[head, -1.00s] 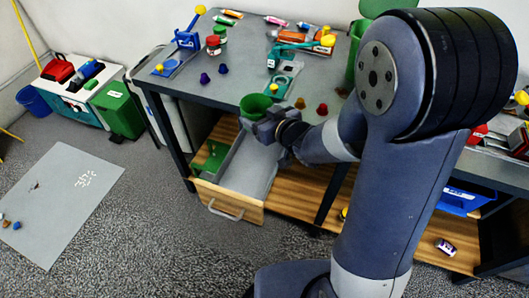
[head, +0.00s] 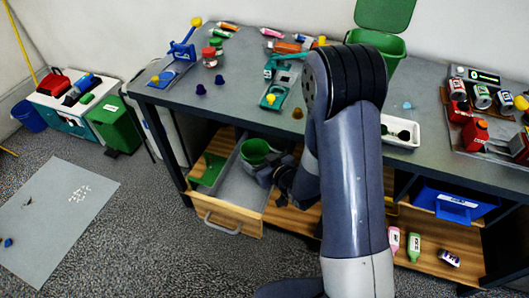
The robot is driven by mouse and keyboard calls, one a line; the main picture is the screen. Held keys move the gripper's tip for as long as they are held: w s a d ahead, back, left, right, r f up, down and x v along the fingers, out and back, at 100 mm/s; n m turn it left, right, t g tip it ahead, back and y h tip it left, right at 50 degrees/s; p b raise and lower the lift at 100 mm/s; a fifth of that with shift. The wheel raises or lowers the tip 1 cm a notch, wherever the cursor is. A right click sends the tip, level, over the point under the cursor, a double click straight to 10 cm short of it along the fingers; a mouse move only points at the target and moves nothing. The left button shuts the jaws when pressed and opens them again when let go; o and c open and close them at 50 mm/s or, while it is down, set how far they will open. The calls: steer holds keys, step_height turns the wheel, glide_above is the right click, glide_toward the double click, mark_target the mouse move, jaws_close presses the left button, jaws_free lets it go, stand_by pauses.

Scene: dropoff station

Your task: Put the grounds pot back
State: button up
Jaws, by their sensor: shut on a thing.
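The grounds pot appears to be the green open-topped pot (head: 254,152), upright or nearly so. My gripper (head: 266,170) is shut on its right side, with the fingers partly hidden by the pot and wrist. The pot is over or inside the back part of an open wooden drawer (head: 226,218) with a grey interior, below the table. I cannot tell whether it touches the drawer floor.
A green item (head: 208,168) lies at the left side of the drawer. The grey tabletop (head: 235,100) edge is just above the pot. A blue stand (head: 180,52), a teal device (head: 278,85) and a white tray (head: 402,132) stand on it. The drawer's front interior is clear.

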mark_target(264, 152)
steer(key=w, duration=0.1)
steer(key=w+d, duration=0.1)
steer(key=w+p, duration=0.1)
steer(key=shift+w+d+f, duration=0.2)
steer(key=shift+w+f, duration=0.05)
steer(key=shift+w, duration=0.05)
steer(key=shift+f, duration=0.35)
steer(key=shift+s, duration=0.1)
steer(key=shift+f, duration=0.15)
steer(key=o, duration=1)
steer(key=shift+r, duration=0.2)
steer(key=v, duration=1.2)
steer(key=shift+b, duration=0.4)
